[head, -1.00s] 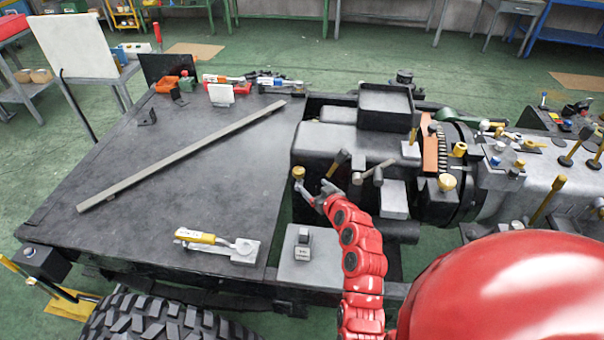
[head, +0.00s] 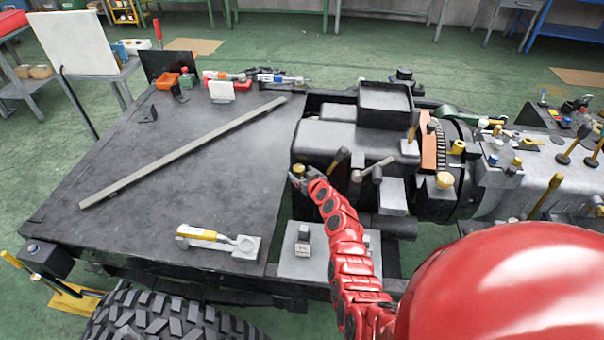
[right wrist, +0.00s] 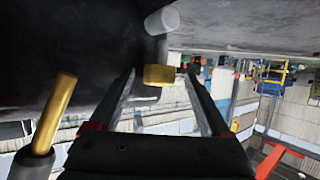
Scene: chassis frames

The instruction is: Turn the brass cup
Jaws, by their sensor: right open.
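The brass cup (head: 298,169) is a small brass-coloured piece at the left edge of the grey engine block (head: 318,145). My right gripper (head: 300,180) is right at it in the head view and partly covers it. In the right wrist view the brass cup (right wrist: 159,74) shows ahead, between the two spread fingers (right wrist: 162,84) near their tips. The fingers are open, and a gap shows on each side of the cup. I cannot tell how far the tips reach past it. My left gripper is not in view.
Another brass knob (head: 445,181) sits farther right. The dark flat deck (head: 130,205) lies left, with a long bar (head: 180,155).

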